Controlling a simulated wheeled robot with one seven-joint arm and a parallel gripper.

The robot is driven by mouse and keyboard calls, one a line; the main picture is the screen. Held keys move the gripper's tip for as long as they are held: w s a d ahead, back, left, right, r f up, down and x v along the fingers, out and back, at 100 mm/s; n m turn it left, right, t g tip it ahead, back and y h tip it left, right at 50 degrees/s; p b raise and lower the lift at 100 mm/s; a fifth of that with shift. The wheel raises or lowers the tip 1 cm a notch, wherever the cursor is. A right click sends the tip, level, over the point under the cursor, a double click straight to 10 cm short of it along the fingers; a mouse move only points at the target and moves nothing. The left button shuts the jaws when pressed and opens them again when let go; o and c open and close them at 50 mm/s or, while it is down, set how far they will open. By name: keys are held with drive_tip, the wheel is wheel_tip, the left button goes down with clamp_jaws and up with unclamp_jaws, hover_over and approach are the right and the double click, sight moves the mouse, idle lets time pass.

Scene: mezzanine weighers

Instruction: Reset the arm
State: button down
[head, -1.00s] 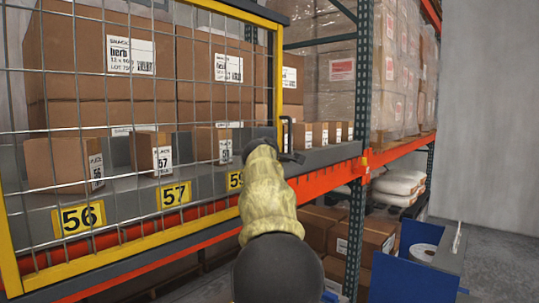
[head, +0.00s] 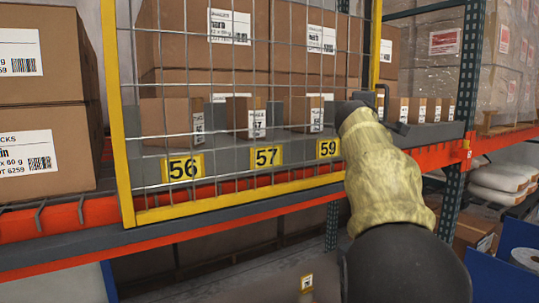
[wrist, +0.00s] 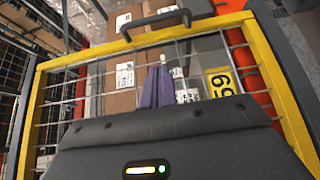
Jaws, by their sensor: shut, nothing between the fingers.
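My arm, in a mottled yellow sleeve, reaches up on the right side of the head view. My gripper (head: 358,103) is a small dark shape at its end, in front of the gate's right edge. In the wrist view its two purple fingers (wrist: 156,82) are together with nothing between them. They point at the yellow-framed wire mesh gate (wrist: 252,58), which also shows in the head view (head: 112,110). The gate's dark handle (wrist: 155,20) is beyond the fingertips and apart from them; in the head view the handle (head: 382,98) is just right of my gripper.
Behind the mesh, small cartons (head: 246,117) stand on a grey shelf with yellow labels 56, 57 and 59 (head: 328,148). Large cartons (head: 30,150) stand at left. An orange beam (head: 425,158) and a green rack post (head: 468,100) are at right. A blue bin (head: 495,280) is lower right.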

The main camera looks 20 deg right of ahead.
drive_tip(key=a+f+m+g+y, duration=0.15)
drive_tip(key=a+f, duration=0.35)
drive_tip(key=f, duration=0.5)
drive_tip(key=a+f+m+g+y, duration=0.1)
drive_tip(key=a+f+y, duration=0.3)
drive_tip(key=f, duration=0.6)
drive_tip(key=a+f+m+g+y, duration=0.2)
drive_tip(key=a+f, duration=0.4)
drive_tip(key=f, duration=0.5)
drive_tip(key=s+a+f+m+g+y+b, duration=0.1)
drive_tip(key=s+a+f+m+g+y, duration=0.1)
drive_tip(key=s+a+f, duration=0.6)
drive_tip(key=s+a+f+m+g+y, duration=0.2)
drive_tip(key=s+a+f, duration=0.6)
drive_tip(key=s+f, duration=0.7)
drive_tip(key=shift+f+m+g+y+b, duration=0.35)
drive_tip(key=shift+m+g, duration=0.1)
drive_tip(key=shift+g, duration=0.6)
drive_tip(key=shift+w+a, duration=0.15)
